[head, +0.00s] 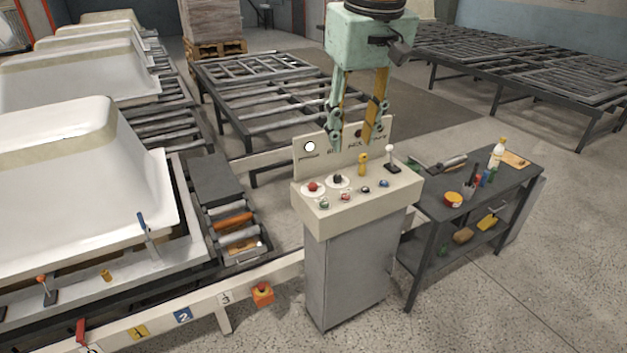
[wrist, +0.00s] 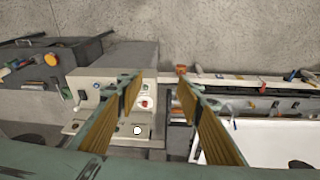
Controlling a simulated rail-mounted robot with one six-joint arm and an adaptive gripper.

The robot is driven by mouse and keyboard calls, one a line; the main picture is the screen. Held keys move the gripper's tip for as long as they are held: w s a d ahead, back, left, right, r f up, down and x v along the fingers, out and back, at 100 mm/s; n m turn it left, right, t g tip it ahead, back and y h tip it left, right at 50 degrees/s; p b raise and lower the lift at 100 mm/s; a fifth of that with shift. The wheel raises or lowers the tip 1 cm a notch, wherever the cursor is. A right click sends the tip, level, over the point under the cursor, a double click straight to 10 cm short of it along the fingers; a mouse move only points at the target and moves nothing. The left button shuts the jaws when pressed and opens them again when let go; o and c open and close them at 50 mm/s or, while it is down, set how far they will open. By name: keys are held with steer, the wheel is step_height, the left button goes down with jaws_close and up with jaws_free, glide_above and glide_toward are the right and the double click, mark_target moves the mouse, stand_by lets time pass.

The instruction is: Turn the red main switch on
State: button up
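The control console (head: 350,205) stands at the centre of the head view, with a sloped panel on a grey pedestal. A red knob (head: 313,187) sits on a white round plate at its left, beside a black knob (head: 338,179) on a similar plate. A red control also shows in the wrist view (wrist: 147,103), near the left finger. A red lever (head: 80,330) hangs on the tub line's front rail; which is the main switch I cannot tell from labels. My gripper (head: 353,140) is open and empty, pointing down above the back of the console.
A yellow knob (head: 362,160) and a white-tipped lever (head: 390,155) rise from the console. Its upright back plate carries a white dial (head: 309,146). A tool bench (head: 470,205) stands right; an orange stop box (head: 262,294) is front left. White tubs (head: 80,165) fill the left.

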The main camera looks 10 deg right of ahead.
steer(key=w+f+p, duration=0.2)
steer(key=w+p, duration=0.1)
steer(key=w, duration=0.9)
steer(key=n+g+p, duration=0.2)
steer(key=n+p, duration=0.1)
steer(key=p, duration=0.6)
glide_above(313, 184)
step_height(313, 184, down, 24)
steer(key=shift+r, duration=0.2)
steer(key=shift+f+p, duration=1.2)
steer(key=shift+f, duration=5.7)
steer(key=shift+c, duration=0.4)
steer(key=c, duration=0.8)
